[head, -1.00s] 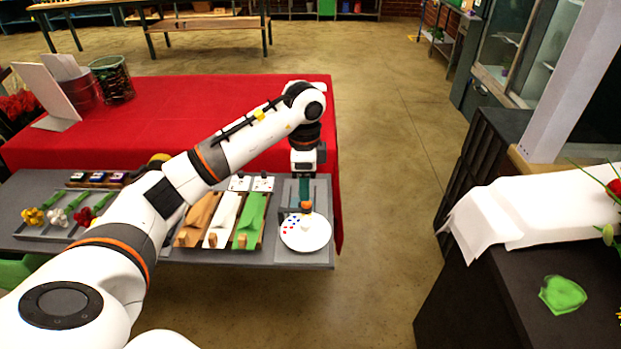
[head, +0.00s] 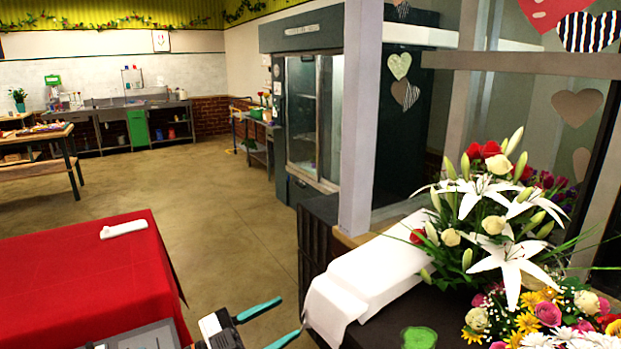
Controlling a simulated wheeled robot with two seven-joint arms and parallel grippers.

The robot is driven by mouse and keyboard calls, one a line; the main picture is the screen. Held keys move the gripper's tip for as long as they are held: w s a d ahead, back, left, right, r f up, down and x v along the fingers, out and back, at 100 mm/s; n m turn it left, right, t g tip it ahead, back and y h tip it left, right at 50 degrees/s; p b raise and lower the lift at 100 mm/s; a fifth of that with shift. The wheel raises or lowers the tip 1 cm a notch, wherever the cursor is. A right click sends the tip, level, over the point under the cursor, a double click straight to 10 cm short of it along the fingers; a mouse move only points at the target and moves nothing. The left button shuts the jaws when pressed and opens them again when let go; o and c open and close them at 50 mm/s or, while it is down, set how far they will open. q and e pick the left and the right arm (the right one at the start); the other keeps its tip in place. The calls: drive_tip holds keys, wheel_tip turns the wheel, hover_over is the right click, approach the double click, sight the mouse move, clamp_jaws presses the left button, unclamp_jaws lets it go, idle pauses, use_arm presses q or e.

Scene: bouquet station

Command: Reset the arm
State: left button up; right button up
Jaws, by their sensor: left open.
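My left gripper (head: 291,315) shows at the bottom middle of the head view. Its two teal fingers are spread apart, with nothing between them. They point to the right, over the floor between the red table and the dark counter, with the tips close to the counter's white cloth in the picture. I cannot tell whether they touch it. Most of my left arm is below the frame. My right gripper is not in view.
The red-covered table (head: 70,275) is at lower left, with a white object (head: 123,229) on it and a grey board (head: 150,338) in front. At right, the dark counter holds white cloth (head: 350,285), a green piece (head: 418,338) and flowers (head: 490,220). Open floor (head: 215,215) lies between.

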use_arm(q)
drive_tip(key=s+a+f+n+t+y, duration=0.25)
drive_tip(key=a+f+n+y, duration=0.35)
drive_tip(key=a+n+y, duration=0.3)
drive_tip(key=s+a+f+n+t+y, duration=0.1)
drive_tip(key=a+f+n+t+y, duration=0.3)
drive_tip(key=a+f+n+y, duration=0.4)
drive_tip(key=s+d+f+m+g, duration=0.1)
drive_tip(key=s+f+g, duration=0.3)
drive_tip(key=s, duration=0.3)
drive_tip(key=s+d+f+g+y, duration=0.1)
drive_tip(key=s+f+g, duration=0.3)
drive_tip(key=s, duration=0.3)
drive_tip(key=s+f+m+g, duration=0.1)
drive_tip(key=s+f+g, duration=0.2)
drive_tip(key=s+g, duration=0.3)
wheel_tip(320, 180, down, 28)
drive_tip(key=s, duration=0.3)
drive_tip(key=s+a+f+g, duration=0.1)
drive_tip(key=s+a+f, duration=0.1)
drive_tip(key=s+f, duration=1.2)
drive_tip(key=shift+s+a+f, duration=0.3)
drive_tip(key=shift+s+f, duration=0.05)
drive_tip(key=shift+s, duration=0.45)
